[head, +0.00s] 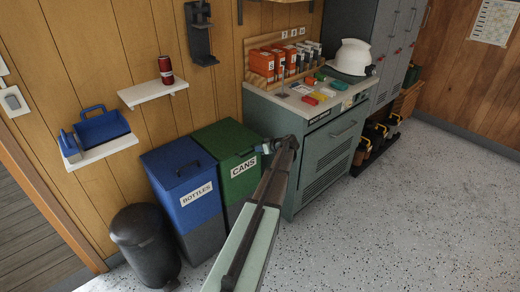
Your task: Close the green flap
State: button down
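The green bin (242,184) labelled CANS stands against the wooden wall, between a blue bin and a grey cabinet. Its green flap (222,139) is on top and looks level or nearly so; I cannot tell whether a small gap remains at its edge. My gripper (262,148) is at the right edge of the green bin's top, in front of the cabinet's side. It is small and dark here, and I cannot tell whether it touches the flap or how its fingers stand. My arm hides part of the bin's right front.
The blue bin (186,200) labelled BOTTLES adjoins on the left, with a black round bin (145,245) beside it. The grey cabinet (325,160) stands close on the right, with small boxes and a white helmet (352,57) on top. The speckled floor at right is clear.

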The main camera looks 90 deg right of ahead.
jog(key=v, duration=1)
jog(key=shift+a+f, duration=0.15)
jog(key=shift+f, duration=0.2)
jog(key=shift+s, duration=0.1)
